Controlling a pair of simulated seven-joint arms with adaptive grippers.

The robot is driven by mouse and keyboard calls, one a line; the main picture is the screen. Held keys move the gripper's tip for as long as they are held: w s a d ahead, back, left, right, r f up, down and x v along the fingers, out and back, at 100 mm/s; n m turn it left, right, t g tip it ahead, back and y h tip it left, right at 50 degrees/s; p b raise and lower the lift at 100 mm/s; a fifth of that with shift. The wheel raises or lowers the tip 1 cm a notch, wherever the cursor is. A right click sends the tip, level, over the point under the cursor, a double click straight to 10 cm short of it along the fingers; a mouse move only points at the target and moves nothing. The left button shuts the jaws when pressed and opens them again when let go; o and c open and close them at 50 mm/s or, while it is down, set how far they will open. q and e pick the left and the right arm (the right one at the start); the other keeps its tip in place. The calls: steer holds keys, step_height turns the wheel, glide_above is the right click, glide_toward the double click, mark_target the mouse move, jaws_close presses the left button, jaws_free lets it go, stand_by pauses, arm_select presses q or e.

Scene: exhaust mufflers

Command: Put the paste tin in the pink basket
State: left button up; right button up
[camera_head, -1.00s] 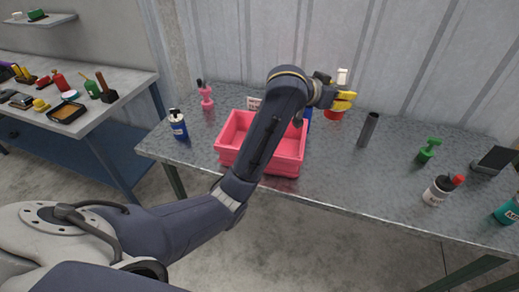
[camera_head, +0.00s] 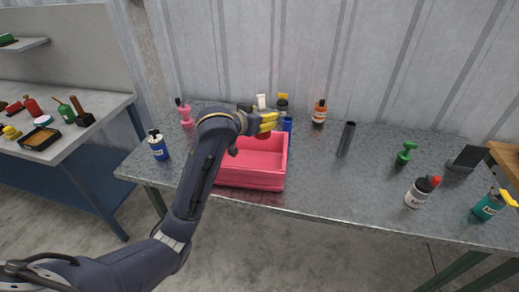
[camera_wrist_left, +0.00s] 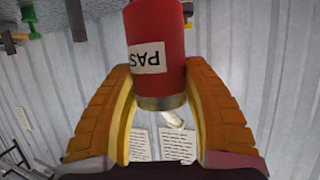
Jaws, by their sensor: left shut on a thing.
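The paste tin (camera_wrist_left: 158,45) is a red cylinder with a white label reading "PAS" upside down and a metal-coloured rim. In the left wrist view it sits between the yellow fingers of my left gripper (camera_wrist_left: 160,108), which is shut on it. In the head view my left gripper (camera_head: 266,125) is over the back part of the pink basket (camera_head: 250,180). My right gripper is not in view.
A blue bottle (camera_head: 158,146) and a pink bottle (camera_head: 185,115) stand left of the basket. A dark upright tube (camera_head: 346,139) stands to the right. The table's front middle is clear.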

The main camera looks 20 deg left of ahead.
arm_select(q)
step_height(320, 180, down, 13)
steer(key=shift+r, duration=0.2)
stand_by(0.4)
steer(key=shift+f, duration=0.65)
steer(key=o, duration=1.3)
steer(key=shift+c, duration=0.2)
steer(key=v, duration=0.6)
steer(key=r+v, duration=0.1)
steer(key=v, duration=0.5)
steer(key=shift+r, duration=0.1)
